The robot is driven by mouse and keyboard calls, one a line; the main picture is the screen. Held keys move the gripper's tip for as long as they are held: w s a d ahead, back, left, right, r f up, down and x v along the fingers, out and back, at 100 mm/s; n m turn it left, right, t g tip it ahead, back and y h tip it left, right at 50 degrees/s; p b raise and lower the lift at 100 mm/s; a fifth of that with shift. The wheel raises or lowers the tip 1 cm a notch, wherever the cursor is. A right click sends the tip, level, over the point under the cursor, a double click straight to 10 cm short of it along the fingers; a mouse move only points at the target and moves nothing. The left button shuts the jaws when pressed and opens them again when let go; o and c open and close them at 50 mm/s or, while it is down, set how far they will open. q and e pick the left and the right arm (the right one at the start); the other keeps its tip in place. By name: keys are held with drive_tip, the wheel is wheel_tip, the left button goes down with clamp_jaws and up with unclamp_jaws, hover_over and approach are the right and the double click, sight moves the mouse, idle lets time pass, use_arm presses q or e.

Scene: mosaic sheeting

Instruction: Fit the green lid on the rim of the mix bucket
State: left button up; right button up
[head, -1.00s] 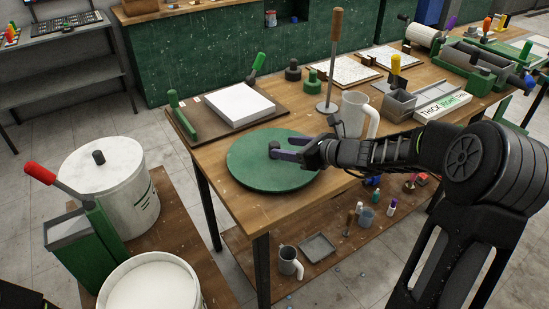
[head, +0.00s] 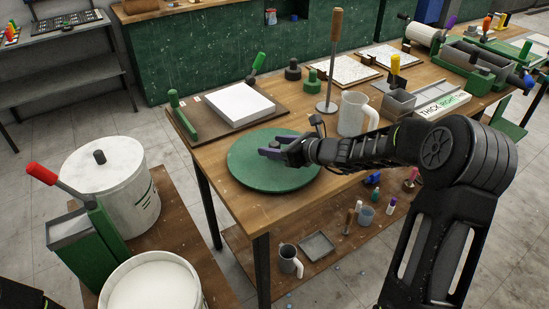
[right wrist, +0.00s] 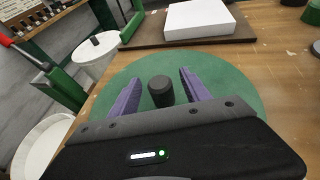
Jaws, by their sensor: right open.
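The green lid (head: 245,177) lies flat on the wooden table near its front left corner. Its dark knob (right wrist: 161,91) stands up from the middle in the right wrist view. My right gripper (head: 268,150) is low over the lid. Its two purple fingers are open, one on each side of the knob, with gaps visible in the right wrist view. In the head view the gripper hides most of the knob. The open white bucket (head: 150,257), which looks like the mix bucket, stands at the lower left with pale contents. My left gripper is not in view.
A white bucket with a white lid (head: 99,178) and a green stand with a red handle (head: 98,225) are beside the open bucket. A board with a white slab (head: 240,104), a wooden-handled rod (head: 333,60) and a white jug (head: 352,112) stand behind the lid.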

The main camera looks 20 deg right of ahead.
drive_tip(key=shift+c, duration=0.3)
clamp_jaws()
idle(0.5)
